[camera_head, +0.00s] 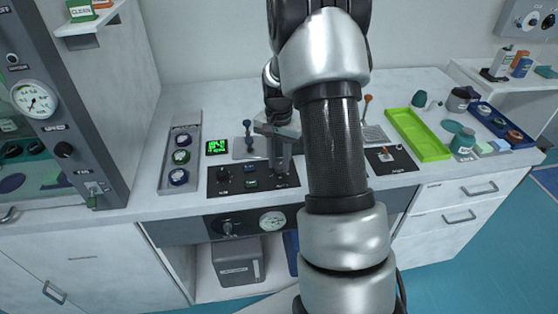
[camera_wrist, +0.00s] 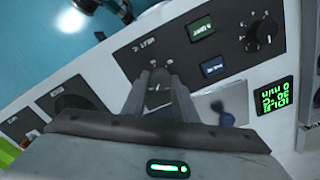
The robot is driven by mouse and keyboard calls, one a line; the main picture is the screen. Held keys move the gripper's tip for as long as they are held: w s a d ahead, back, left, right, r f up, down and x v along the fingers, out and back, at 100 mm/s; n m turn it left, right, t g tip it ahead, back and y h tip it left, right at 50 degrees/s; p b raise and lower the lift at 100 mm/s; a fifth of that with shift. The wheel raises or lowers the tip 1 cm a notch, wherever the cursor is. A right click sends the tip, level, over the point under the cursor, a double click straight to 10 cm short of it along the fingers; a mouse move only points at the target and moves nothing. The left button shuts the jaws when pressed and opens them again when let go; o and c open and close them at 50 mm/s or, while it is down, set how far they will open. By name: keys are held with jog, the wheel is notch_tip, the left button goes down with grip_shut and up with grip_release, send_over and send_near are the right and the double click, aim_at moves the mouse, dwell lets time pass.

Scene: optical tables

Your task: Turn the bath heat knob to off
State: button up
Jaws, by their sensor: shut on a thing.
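A black control panel (camera_head: 235,187) lies on the bench top and also shows in the wrist view (camera_wrist: 225,62). My gripper (camera_head: 281,172) points down at its right end. In the wrist view my gripper's (camera_wrist: 160,78) two fingers are shut on a small dark knob (camera_wrist: 157,90), mostly hidden between them. Its label is too blurred to read, so I cannot tell its setting or be sure it is the bath heat knob. Another round black knob (camera_head: 223,174) sits at the panel's left end; it shows clear of my gripper in the wrist view (camera_wrist: 263,36).
A green button (camera_wrist: 201,28) and a blue button (camera_wrist: 214,68) lie between the knobs. A green-lit display (camera_head: 216,147) stands behind. A tray of round items (camera_head: 165,172) is at left, a lime tray (camera_head: 432,153) at right. A gauge (camera_head: 272,222) is on the front.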

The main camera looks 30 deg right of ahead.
aim_at(279, 165)
jog(key=n, duration=0.4)
jog(key=shift+n, duration=0.3)
jog(key=shift+n+p, duration=0.3)
jog(key=shift+n, duration=1.9)
jog(key=o, duration=1.1)
jog(key=shift+c, duration=0.2)
jog(key=shift+r, duration=0.1)
notch_tip(279, 165, up, 17)
jog(key=p, duration=0.1)
jog(key=shift+r+p, duration=0.15)
jog(key=shift+p, duration=0.2)
